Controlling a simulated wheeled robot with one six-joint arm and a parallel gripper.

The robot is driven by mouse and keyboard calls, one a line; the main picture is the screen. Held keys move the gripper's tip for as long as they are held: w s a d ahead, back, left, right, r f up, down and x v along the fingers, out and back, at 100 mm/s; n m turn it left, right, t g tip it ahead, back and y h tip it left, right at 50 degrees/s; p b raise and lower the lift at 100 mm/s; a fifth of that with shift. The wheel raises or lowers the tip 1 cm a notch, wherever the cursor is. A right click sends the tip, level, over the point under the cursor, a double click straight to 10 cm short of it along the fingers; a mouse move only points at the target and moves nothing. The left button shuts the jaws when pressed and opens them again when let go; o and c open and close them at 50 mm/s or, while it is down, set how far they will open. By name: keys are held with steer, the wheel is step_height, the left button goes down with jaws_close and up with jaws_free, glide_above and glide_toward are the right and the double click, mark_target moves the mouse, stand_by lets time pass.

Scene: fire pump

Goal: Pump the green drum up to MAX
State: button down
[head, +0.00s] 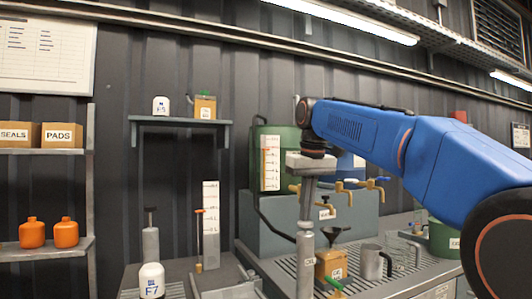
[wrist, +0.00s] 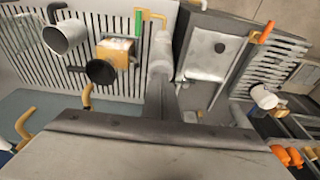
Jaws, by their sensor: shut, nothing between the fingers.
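A green drum (head: 289,142) stands at the back behind my arm, with a white scale (head: 270,163) on its front; its markings are too small to read. A second, smaller green container (head: 440,240) with a label stands at the right, partly hidden by my arm. My gripper (head: 307,198) is shut and points down over a grey upright post (head: 304,250) with a small label. In the wrist view the shut fingers (wrist: 160,88) are at the pale post (wrist: 160,55). I cannot tell whether they touch it.
Brass taps (head: 370,184) stick out behind. At the left are a black-handled pump (head: 150,238), an orange-handled rod (head: 199,240) and a white bottle (head: 152,281).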

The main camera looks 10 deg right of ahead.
steer(key=shift+f, duration=0.5)
steer(key=shift+w+v, duration=0.2)
steer(key=shift+v, duration=0.75)
steer(key=shift+w+v, duration=0.2)
steer(key=shift+v, duration=0.75)
steer(key=shift+w+v, duration=0.2)
steer(key=shift+v, duration=0.75)
steer(key=shift+a, duration=0.15)
steer(key=shift+s+x, duration=0.2)
steer(key=shift+x, duration=0.7)
steer(key=shift+s+x, duration=0.2)
steer(key=shift+x, duration=0.7)
steer(key=shift+s+x, duration=0.15)
steer(key=shift+x, duration=0.75)
steer(key=shift+f, duration=0.1)
steer(key=shift+w+v, duration=0.2)
steer(key=shift+v, duration=0.75)
steer(key=shift+w+v, duration=0.2)
steer(key=shift+v, duration=0.7)
steer(key=shift+w+v, duration=0.2)
steer(key=shift+v, duration=0.75)
